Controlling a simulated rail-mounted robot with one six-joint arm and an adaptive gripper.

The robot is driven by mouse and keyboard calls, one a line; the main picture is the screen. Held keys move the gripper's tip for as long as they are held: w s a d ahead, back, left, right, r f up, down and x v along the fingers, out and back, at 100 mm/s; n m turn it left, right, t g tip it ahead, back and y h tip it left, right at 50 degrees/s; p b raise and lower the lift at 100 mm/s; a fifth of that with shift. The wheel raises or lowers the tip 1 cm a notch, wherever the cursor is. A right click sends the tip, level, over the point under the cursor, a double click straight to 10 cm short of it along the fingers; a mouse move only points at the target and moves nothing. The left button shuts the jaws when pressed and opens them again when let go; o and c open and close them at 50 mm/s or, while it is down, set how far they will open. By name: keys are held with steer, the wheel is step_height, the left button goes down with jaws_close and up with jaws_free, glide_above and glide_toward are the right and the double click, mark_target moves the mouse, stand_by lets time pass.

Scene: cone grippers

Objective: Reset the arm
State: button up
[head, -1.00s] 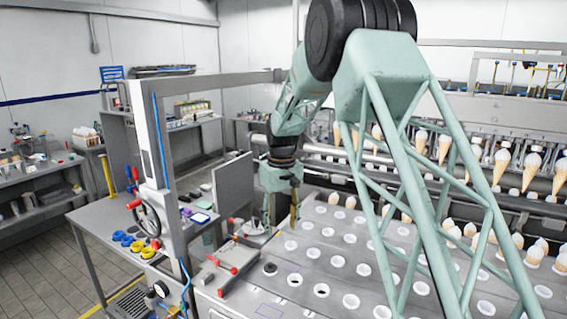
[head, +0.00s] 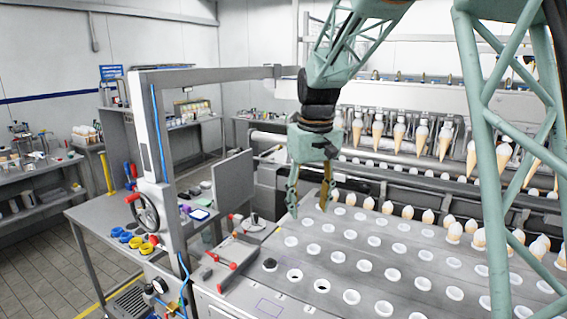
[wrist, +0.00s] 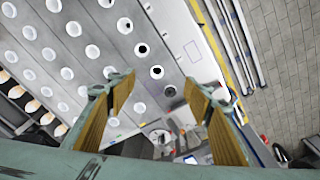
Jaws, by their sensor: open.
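My gripper (head: 308,200) hangs from my green arm above the far left part of the perforated plate (head: 330,243) in the head view. Its two fingers point down and stand apart, with nothing between them. In the wrist view my gripper (wrist: 165,90) also shows open and empty, with yellow-brown pads on the inner faces. The plate's white-rimmed holes (wrist: 93,51) lie below the fingers. Part of my arm crosses the right side of the head view and hides some of the plate.
Ice cream cones (head: 378,136) hang in a row along the machine at the back. More cones (head: 455,231) stand in the plate's holes at the right. A post with a handwheel (head: 145,215) and red-handled clamps (head: 232,266) stand left of the plate. Tiled floor is at far left.

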steer(key=s+d+r+m+t+b, duration=0.15)
steer(key=s+d+r, duration=0.3)
steer(key=s, duration=0.75)
steer(key=s+d+r+m+b, duration=0.1)
steer(key=s+d+r+b, duration=0.3)
steer(key=s, duration=0.9)
steer(key=s+d+f, duration=0.1)
steer(key=s+f, duration=0.1)
steer(key=s, duration=0.5)
steer(key=s+d+f+m+b, duration=0.1)
steer(key=s+d+f, duration=0.1)
steer(key=s, duration=0.6)
steer(key=s+d+f+t, duration=0.1)
steer(key=s+d+f, duration=0.1)
steer(key=s+f, duration=0.2)
steer(key=s, duration=0.3)
steer(key=shift+s+b, duration=0.35)
steer(key=shift+b, duration=0.05)
steer(key=shift+d+m, duration=0.1)
steer(key=shift+m, duration=0.15)
